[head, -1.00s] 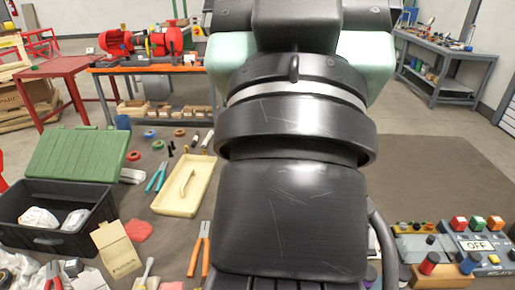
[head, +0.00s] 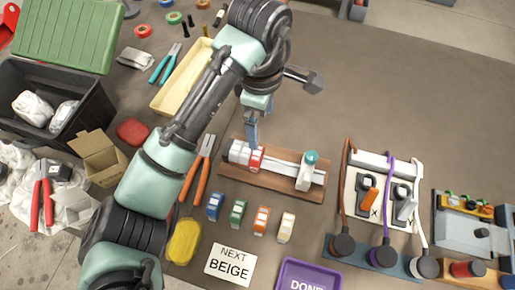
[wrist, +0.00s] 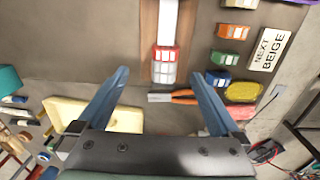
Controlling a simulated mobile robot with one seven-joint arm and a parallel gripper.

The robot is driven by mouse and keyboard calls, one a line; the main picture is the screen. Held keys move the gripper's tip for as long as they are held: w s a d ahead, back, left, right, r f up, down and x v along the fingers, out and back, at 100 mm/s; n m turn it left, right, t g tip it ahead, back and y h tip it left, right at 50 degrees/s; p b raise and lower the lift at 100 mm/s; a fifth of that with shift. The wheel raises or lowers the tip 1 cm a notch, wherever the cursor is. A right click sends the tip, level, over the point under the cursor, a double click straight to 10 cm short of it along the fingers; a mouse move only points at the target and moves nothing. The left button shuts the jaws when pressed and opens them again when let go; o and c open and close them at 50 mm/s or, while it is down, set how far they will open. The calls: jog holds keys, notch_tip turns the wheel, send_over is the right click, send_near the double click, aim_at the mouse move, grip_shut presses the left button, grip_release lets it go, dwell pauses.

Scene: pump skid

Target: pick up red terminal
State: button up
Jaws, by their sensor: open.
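The red terminal (head: 257,159) sits on the metal rail of a wooden board (head: 300,190), against grey-white terminals (head: 239,151) at the rail's left end. In the wrist view the red terminal (wrist: 164,53) lies just beyond the space between the fingertips, with the grey-white terminals nearer. My gripper (head: 251,138) is above the rail's left part, close to the red terminal. Its blue fingers (wrist: 159,73) are wide apart with nothing held between them. Whether a finger touches the rail or terminals cannot be told.
Loose blue, green, orange and beige (head: 286,228) terminals stand in front of the board, by a card (head: 229,264) reading BEIGE. Orange pliers (head: 197,170) lie left of the board. A teal-topped part (head: 308,166) rises at the rail's right.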

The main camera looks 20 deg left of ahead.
jog(key=b, duration=0.4)
send_over(257, 153)
notch_tip(257, 153, down, 7)
jog(key=shift+f, duration=0.2)
jog(key=shift+f+b, duration=1.25)
jog(key=shift+f, duration=1.8)
jog(key=shift+c, duration=0.3)
jog(key=shift+r, duration=0.1)
jog(key=c, duration=1.3)
